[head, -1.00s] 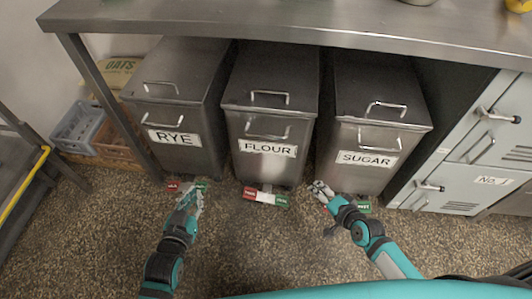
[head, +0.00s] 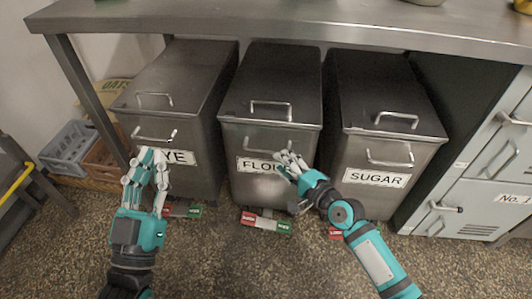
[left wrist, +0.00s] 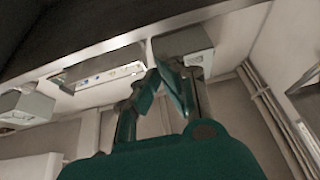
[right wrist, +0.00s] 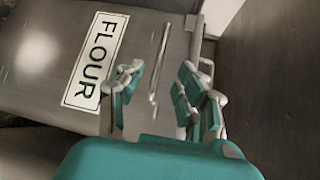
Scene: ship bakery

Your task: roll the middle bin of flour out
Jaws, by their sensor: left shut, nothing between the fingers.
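The middle bin (head: 262,185) is grey metal, with a FLOUR label on its front, a lid handle (head: 271,110) and a front handle (head: 255,148). It stands under the table between the RYE bin (head: 190,180) and the SUGAR bin (head: 375,205). A red, white and green piece (head: 266,222) shows at its foot. My right gripper (head: 288,160) is in front of the FLOUR label, just below the front handle. In the right wrist view its fingers are apart, with the handle (right wrist: 158,65) ahead between them. My left gripper (head: 148,163) is shut and empty before the RYE bin.
The metal table (head: 300,22) overhangs the bins. Grey lockers (head: 465,190) stand at the right. A grey crate (head: 68,148) and a brown crate (head: 105,160) sit at the left behind the table leg (head: 92,95). The speckled floor (head: 230,265) in front is clear.

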